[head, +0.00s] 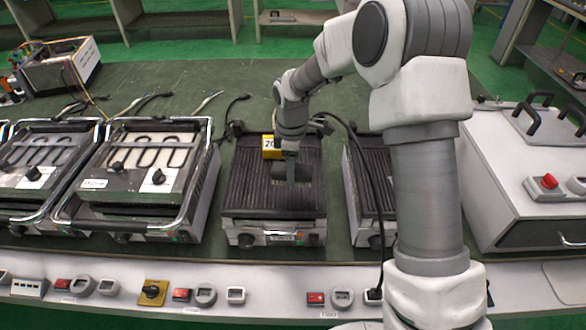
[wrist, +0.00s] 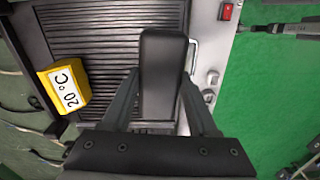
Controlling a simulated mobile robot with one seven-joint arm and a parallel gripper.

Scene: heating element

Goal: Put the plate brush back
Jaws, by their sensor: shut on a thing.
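The plate brush (wrist: 163,65) shows in the wrist view as a black rounded block between my two fingers. My gripper (wrist: 162,92) is shut on it. In the head view my gripper (head: 291,172) points down over the dark ribbed plate of the middle grill (head: 245,190). The brush is small and dark there and hard to tell from the plate. The ribbed plate (wrist: 100,30) lies below the brush in the wrist view. I cannot tell whether the brush touches it. The brush's underside is hidden.
A yellow "20 °C" display (head: 268,147) stands at the grill's back, close to my gripper; it also shows in the wrist view (wrist: 64,88). Lidded grills (head: 145,165) stand left, another ribbed grill (head: 368,190) right, and a white box (head: 515,190) farther right. Cables lie behind.

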